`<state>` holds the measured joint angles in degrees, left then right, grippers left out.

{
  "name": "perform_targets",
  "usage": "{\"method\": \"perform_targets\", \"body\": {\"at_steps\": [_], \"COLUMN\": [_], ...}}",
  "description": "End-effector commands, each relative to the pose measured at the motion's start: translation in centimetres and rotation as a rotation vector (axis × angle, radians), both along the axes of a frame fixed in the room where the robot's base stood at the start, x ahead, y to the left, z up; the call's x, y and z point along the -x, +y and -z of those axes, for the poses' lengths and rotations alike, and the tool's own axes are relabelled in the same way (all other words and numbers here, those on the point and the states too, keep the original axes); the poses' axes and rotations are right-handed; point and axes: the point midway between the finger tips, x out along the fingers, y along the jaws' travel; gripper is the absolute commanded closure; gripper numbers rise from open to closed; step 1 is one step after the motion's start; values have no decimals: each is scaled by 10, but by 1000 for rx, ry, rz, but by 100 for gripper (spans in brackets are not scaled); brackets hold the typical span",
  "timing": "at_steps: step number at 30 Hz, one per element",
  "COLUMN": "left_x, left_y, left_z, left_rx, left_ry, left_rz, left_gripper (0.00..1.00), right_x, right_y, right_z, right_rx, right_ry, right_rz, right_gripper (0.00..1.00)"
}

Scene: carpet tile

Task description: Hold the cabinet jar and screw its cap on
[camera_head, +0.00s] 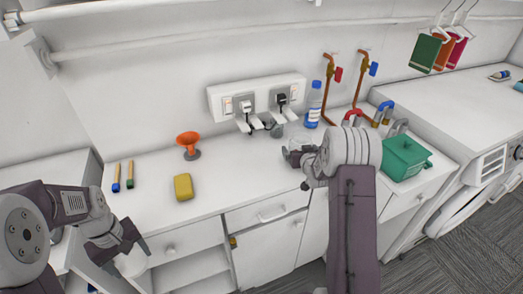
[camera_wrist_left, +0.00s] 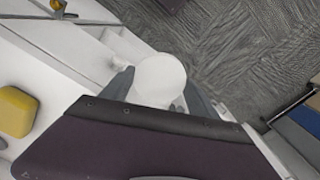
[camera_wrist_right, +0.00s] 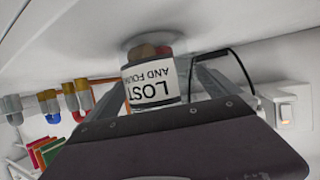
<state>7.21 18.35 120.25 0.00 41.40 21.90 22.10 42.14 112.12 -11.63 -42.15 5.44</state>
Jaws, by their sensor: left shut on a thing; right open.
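The jar (camera_wrist_right: 152,75) shows in the right wrist view, where it appears upside down, with a white label reading "LOST AND FOUND" and brownish contents. In the head view the clear jar (camera_head: 294,153) stands on the white counter, partly hidden by my right arm. My right gripper (camera_wrist_right: 190,78) is open at the jar, with fingers close to its side; contact is not clear. My left gripper (camera_wrist_left: 160,82) is shut on a white round cap (camera_wrist_left: 161,77). In the head view the left gripper (camera_head: 132,258) is in front of the counter at the lower left.
A yellow sponge (camera_head: 183,187), an orange funnel-like thing (camera_head: 188,140) and two brushes (camera_head: 123,176) are on the counter. A blue bottle (camera_head: 314,104) and sockets (camera_head: 257,100) are behind. A green box (camera_head: 404,157) stands at right. The counter's middle front is clear.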

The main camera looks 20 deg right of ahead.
Motion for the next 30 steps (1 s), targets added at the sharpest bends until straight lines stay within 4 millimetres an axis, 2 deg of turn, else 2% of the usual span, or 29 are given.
{"method": "perform_targets", "body": {"at_steps": [2, 9, 20, 30], "left_x": [0, 0, 0, 0], "left_y": [0, 0, 0, 0], "left_z": [0, 0, 0, 2], "left_rx": [0, 0, 0, 0], "left_ry": [0, 0, 0, 0], "left_rz": [0, 0, 0, 0], "left_gripper": [68, 68, 68, 68], "right_x": [0, 0, 0, 0], "right_y": [0, 0, 0, 0], "right_z": [0, 0, -7, -43], "right_rx": [0, 0, 0, 1], "right_ry": [0, 0, -2, -4], "right_rz": [0, 0, 0, 0], "right_gripper": [0, 65, 65, 65]}}
